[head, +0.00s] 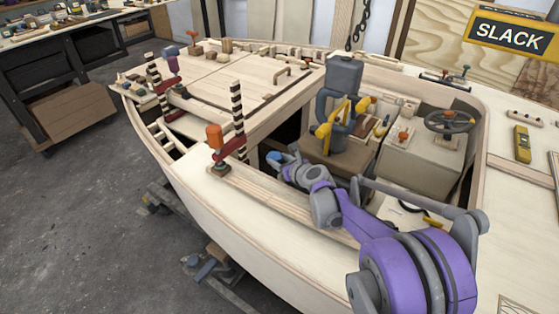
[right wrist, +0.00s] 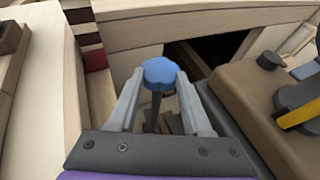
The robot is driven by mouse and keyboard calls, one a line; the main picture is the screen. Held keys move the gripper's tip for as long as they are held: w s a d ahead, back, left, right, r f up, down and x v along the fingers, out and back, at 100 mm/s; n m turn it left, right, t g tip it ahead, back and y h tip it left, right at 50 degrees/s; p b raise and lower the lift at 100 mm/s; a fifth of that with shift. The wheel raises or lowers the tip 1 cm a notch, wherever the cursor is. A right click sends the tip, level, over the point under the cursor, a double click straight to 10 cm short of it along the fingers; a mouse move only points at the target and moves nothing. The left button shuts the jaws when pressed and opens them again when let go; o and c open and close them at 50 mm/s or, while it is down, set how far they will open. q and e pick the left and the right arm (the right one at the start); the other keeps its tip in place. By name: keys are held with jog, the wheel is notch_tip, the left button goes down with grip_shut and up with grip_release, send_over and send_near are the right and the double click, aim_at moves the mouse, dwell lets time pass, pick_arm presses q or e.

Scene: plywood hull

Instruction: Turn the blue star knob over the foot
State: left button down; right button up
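The blue star knob (right wrist: 160,73) sits on a dark stem that runs down between my fingers in the right wrist view. In the head view the knob (head: 274,157) shows small, at the inner side of the hull beside the engine block. My right gripper (right wrist: 161,76) has one grey fingertip on each side of the knob, and both appear to touch it. In the head view the right gripper (head: 280,160) reaches in from the lower right. The foot under the knob is mostly hidden by the fingers. My left gripper is not in view.
A grey engine (head: 342,85) with yellow parts stands on a brown block (head: 335,160) close to my right gripper. A steering wheel (head: 450,121) is farther right.

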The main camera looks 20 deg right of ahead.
jog(key=shift+w+a+f, duration=0.1)
jog(key=shift+w+f, duration=0.05)
jog(key=shift+w, duration=0.05)
jog(key=a+p+v, duration=0.1)
jog(key=p+v, duration=0.1)
jog(key=v, duration=0.8)
jog(key=shift+s+d+r, duration=0.25)
jog(key=shift+s+d, duration=0.1)
jog(key=shift+d, duration=0.2)
